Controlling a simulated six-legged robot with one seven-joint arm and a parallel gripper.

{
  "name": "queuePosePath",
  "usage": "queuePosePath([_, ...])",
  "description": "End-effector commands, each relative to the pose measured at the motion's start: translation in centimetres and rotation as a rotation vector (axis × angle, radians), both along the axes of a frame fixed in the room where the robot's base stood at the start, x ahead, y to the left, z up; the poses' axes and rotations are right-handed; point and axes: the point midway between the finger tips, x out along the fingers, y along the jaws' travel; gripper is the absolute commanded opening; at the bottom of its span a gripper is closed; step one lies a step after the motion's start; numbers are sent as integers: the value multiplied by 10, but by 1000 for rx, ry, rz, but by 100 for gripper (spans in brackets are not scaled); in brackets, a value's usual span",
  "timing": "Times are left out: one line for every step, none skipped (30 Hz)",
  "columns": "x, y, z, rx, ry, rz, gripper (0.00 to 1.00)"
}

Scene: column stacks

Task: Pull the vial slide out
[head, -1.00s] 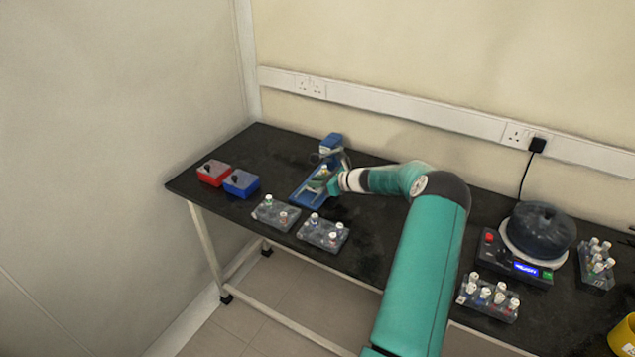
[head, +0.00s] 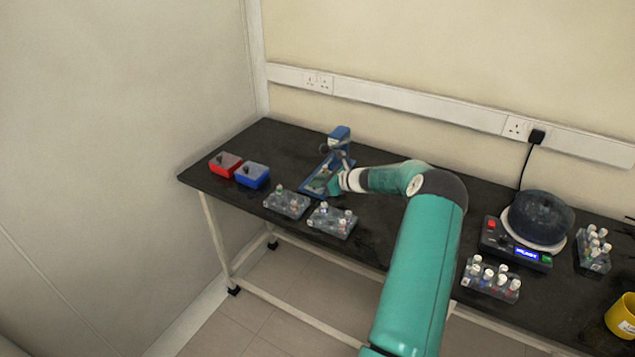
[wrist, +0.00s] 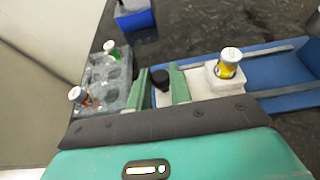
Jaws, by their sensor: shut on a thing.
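The vial slide (wrist: 198,84) is a pale block with a black knob (wrist: 160,77) at its left end in the wrist view. A vial with a white cap and yellow body (wrist: 228,66) stands upright in it. The slide lies in line with a long blue track (wrist: 285,68), and its knob end appears to stick out past the track's end. My gripper (wrist: 164,73) is shut with its green fingers on either side of the knob. In the head view my gripper (head: 334,187) is at the near end of the blue fixture (head: 314,181) and partly hides the slide.
Two clear racks with capped vials (head: 287,202) (head: 332,221) stand near the front edge; one rack (wrist: 105,80) is close to my fingers. Red (head: 226,164) and blue (head: 252,175) boxes stand left. A centrifuge-like device (head: 535,225) and more racks are far right.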

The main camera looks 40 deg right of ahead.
Motion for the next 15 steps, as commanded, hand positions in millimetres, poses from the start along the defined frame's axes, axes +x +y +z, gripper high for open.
queuePosePath([-1,-1,0,0,1,1,0])
queuePosePath([-1,-1,0,0,1,1,0])
queuePosePath([-1,-1,0,1,0,2,0])
queuePosePath([-1,-1,0,1,0,3,0])
queuePosePath([-1,-1,0,1,1,3,0])
queuePosePath([-1,-1,-1,1,1,4,0])
queuePosePath([-1,-1,-1,1,2,5,0])
queuePosePath([-1,-1,-1,2,2,6,0])
queuePosePath([0,0,-1,2,2,6,0])
queuePosePath([0,0,-1,3,2,6,0])
queuePosePath([-1,0,-1,3,2,7,0])
queuePosePath([-1,0,-1,4,1,8,0])
queuePosePath([-1,0,-1,4,2,9,25])
queuePosePath([-1,1,-2,5,2,10,31])
queuePosePath([-1,1,-2,4,2,9,39])
